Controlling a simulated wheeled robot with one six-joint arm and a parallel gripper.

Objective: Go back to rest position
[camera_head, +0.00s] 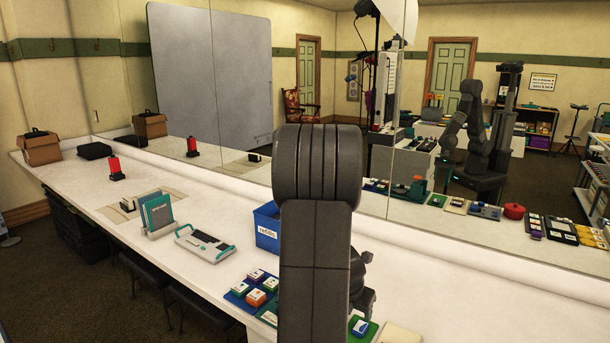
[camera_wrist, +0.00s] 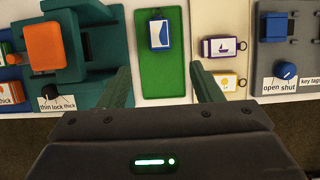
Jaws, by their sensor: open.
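My gripper (camera_wrist: 160,68) is open and empty in the wrist view, with its two dark green-lit fingers apart over the counter's near edge. A green mat (camera_wrist: 164,78) lies between and beyond the fingers, and a blue-and-white block (camera_wrist: 159,34) lies on its far part. The block also shows in the head view (camera_head: 358,326), just right of my arm. In the head view my arm stands upright in the middle and hides part of the counter; the fingers are not clear there.
The white counter (camera_head: 180,235) carries a blue bin (camera_head: 267,228), a keyboard-like device (camera_head: 205,244) and a blue tray of tiles (camera_head: 239,301). In the wrist view, a teal device with an orange block (camera_wrist: 43,45) is left; a grey panel with a blue knob (camera_wrist: 286,71) is right. A mirror runs behind.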

